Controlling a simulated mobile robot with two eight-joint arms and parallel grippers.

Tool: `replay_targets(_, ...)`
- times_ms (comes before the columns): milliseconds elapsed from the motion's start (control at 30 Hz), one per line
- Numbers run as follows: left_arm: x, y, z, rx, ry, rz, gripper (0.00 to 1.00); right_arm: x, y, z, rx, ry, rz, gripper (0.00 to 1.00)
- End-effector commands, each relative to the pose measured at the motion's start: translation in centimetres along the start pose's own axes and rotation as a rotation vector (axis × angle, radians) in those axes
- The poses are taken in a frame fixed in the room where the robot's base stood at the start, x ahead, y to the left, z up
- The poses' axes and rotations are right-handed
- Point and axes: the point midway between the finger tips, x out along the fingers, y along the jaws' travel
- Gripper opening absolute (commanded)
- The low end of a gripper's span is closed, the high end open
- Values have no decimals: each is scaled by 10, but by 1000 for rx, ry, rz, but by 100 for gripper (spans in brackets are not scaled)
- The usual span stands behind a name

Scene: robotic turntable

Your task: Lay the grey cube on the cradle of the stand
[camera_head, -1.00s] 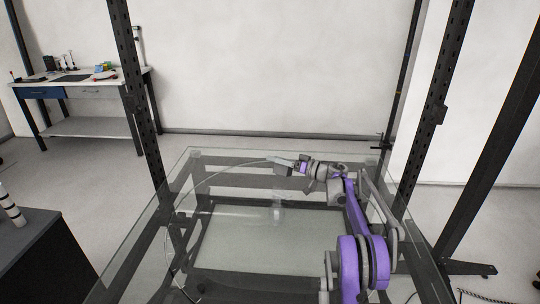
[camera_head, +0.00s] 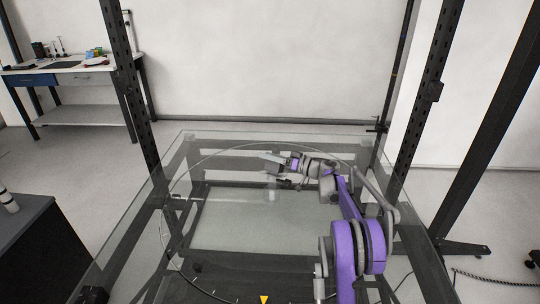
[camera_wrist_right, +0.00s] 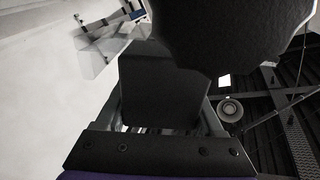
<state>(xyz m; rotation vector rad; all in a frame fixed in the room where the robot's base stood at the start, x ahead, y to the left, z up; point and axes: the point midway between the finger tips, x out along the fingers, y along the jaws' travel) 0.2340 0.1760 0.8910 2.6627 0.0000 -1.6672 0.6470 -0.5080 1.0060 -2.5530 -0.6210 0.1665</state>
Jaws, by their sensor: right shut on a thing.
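My right gripper (camera_head: 277,170) reaches over the far part of the glass turntable (camera_head: 215,262) in the head view. In the right wrist view its fingers (camera_wrist_right: 163,104) are shut on a dark block, the grey cube (camera_wrist_right: 160,88). The cube is too small to make out clearly in the head view. A large dark rounded shape (camera_wrist_right: 240,28) covers the top of the wrist view; I cannot tell what it is. I cannot make out the stand or its cradle clearly. My left gripper is out of view.
Dark upright posts (camera_head: 128,90) and (camera_head: 430,95) rise on both sides of the turntable. A workbench (camera_head: 85,68) with small items stands at the back left. A dark cabinet (camera_head: 30,245) is at the lower left. A yellow marker (camera_head: 264,299) sits at the near edge.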

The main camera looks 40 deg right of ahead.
Motion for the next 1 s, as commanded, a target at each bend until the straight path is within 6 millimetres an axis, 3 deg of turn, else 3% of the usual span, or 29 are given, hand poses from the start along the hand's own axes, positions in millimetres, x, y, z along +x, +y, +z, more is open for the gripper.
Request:
replay_targets(167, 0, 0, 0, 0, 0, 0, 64, 0, 0, 0, 0, 1, 0, 4)
replay_targets(200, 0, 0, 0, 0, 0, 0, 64, 0, 0, 0, 0, 1, 0, 73)
replay_targets(367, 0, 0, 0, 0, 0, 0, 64, 0, 0, 0, 0, 0, 0, 100)
replay_targets(667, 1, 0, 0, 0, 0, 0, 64, -4, 0, 0, 0, 0, 1, 100)
replay_targets(767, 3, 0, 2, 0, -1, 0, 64, -16, 1, 0, -1, 1, 4, 100)
replay_targets(1000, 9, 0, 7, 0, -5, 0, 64, -65, 2, 0, -1, 2, 4, 100)
